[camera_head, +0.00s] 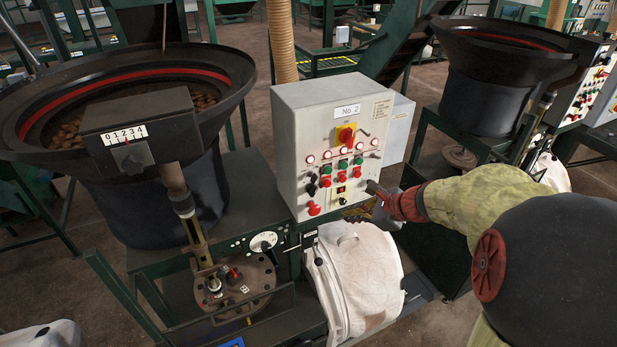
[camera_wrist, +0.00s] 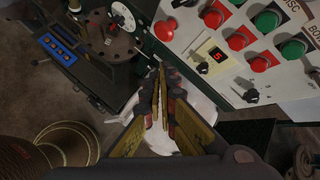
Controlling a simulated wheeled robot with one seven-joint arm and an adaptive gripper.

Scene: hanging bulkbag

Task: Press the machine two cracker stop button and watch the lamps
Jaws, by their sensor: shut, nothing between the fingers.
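The grey control box marked No. 2 (camera_head: 283,150) stands in the middle of the head view. Its row of small round lamps (camera_head: 344,150) glows pinkish white. Below are green buttons (camera_head: 343,167) and red buttons (camera_head: 340,178). In the wrist view, red buttons (camera_wrist: 260,64) and green buttons (camera_wrist: 292,49) fill the upper right; "DISC" is readable, but no cracker label is. My gripper (camera_head: 371,187) is shut and empty at the panel's lower right, apparently not touching a button. In the wrist view its fingers (camera_wrist: 158,80) lie left of and below the buttons.
A red mushroom knob (camera_head: 314,209) and a small display (camera_head: 341,190) sit low on the panel. A white bulk bag (camera_head: 365,275) hangs beneath. A black bowl (camera_head: 215,75) stands left; another machine (camera_head: 490,95) stands right.

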